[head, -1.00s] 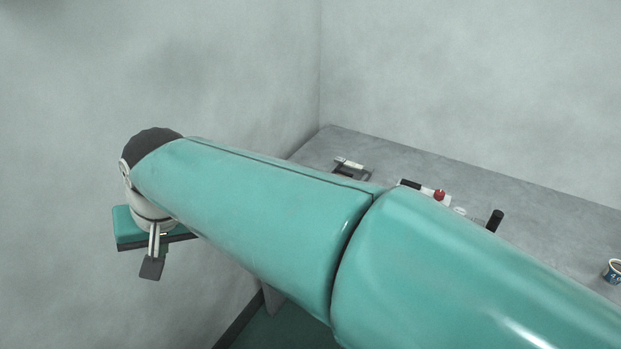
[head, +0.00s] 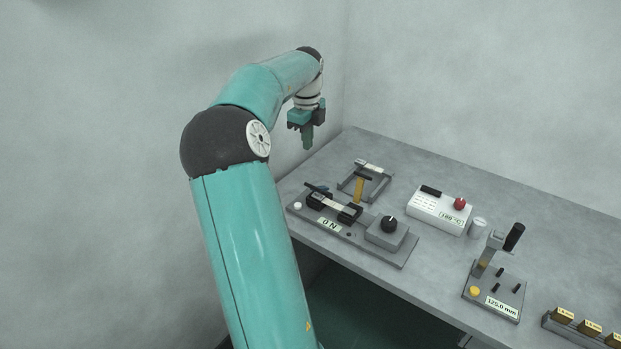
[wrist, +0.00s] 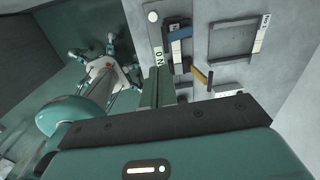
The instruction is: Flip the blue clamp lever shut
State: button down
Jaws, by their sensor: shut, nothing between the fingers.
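My gripper (head: 307,145) hangs fingers down above the table's left end, clear of the lever, and is shut and empty. In the wrist view its green fingers (wrist: 155,85) hide part of the base plate.
Behind is a grey frame (head: 378,187). A white box with a red button (head: 436,212) and a lever stand (head: 493,290) are to the right. The air around my gripper is free.

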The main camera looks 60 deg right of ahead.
jog(key=d, duration=0.1)
send_near(312, 186)
jog(key=shift+m, duration=0.3)
jog(key=f, duration=0.7)
jog(key=shift+s+d, duration=0.1)
jog(key=shift+d, duration=0.1)
jog(key=shift+a, duration=0.15)
jog(key=shift+w+a+f+g+h, duration=0.1)
jog(key=shift+a+f+h, duration=0.5)
jog(key=shift+f, duration=0.3)
jog(key=shift+w+a+f+g+h, duration=0.1)
jog(key=shift+a+f+h, duration=0.4)
jog(key=shift+f, duration=0.35)
jog(key=shift+w+a+f+g+h, duration=0.1)
jog(key=shift+a+f+h, duration=0.5)
jog(key=shift+f, duration=0.3)
jog(key=shift+a, duration=0.1)
